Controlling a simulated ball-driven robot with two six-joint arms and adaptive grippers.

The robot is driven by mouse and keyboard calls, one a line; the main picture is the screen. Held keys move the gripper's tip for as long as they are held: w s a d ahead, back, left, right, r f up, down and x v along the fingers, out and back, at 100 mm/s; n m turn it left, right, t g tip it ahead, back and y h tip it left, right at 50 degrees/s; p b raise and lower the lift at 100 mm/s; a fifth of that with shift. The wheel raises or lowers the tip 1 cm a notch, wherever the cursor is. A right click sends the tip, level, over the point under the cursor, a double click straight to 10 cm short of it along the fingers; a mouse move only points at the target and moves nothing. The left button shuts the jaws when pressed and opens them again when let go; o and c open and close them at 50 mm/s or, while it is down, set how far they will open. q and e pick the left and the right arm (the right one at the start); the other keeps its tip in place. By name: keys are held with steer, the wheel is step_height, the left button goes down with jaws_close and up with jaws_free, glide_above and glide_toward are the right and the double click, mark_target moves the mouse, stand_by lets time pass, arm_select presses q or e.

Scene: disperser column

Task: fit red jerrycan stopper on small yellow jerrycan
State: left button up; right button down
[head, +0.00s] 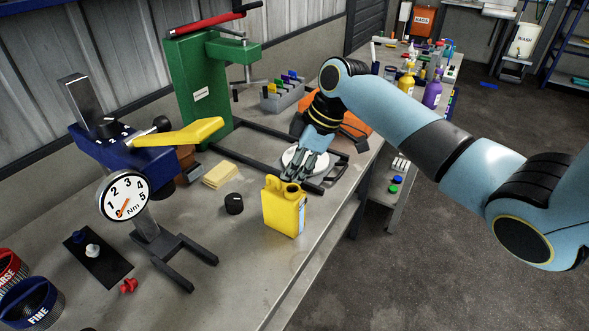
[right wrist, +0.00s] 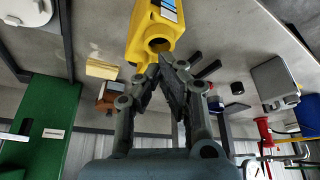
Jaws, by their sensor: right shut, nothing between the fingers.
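The small yellow jerrycan (head: 283,212) stands upright on the bench near its front edge. It also shows at the top of the right wrist view (right wrist: 150,28), with its dark open mouth facing my fingers. The red stopper (head: 128,286) lies on the bench at the lower left, beside a black mat. My right gripper (head: 291,180) is shut and empty, right at the top of the jerrycan; I cannot tell whether it touches. Its closed fingertips (right wrist: 167,62) show just beside the mouth. My left gripper is not in view.
A blue torque stand with a dial (head: 124,196) is at the left, its yellow lever reaching right. A green press (head: 200,90) stands behind. A black knob (head: 234,204) and yellow pads (head: 220,175) lie left of the jerrycan. The front bench between stopper and jerrycan is mostly clear.

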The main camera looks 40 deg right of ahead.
stand_by(0.5)
steer(key=c, duration=2.1)
jaws_free()
steer(key=o, duration=0.5)
steer(key=shift+o, duration=0.2)
steer(key=shift+d+r, duration=0.1)
steer(key=shift+r, duration=0.1)
steer(key=v, duration=1.1)
steer(key=shift+r, duration=0.3)
steer(key=shift+s+d, duration=0.1)
steer(key=shift+s, duration=0.05)
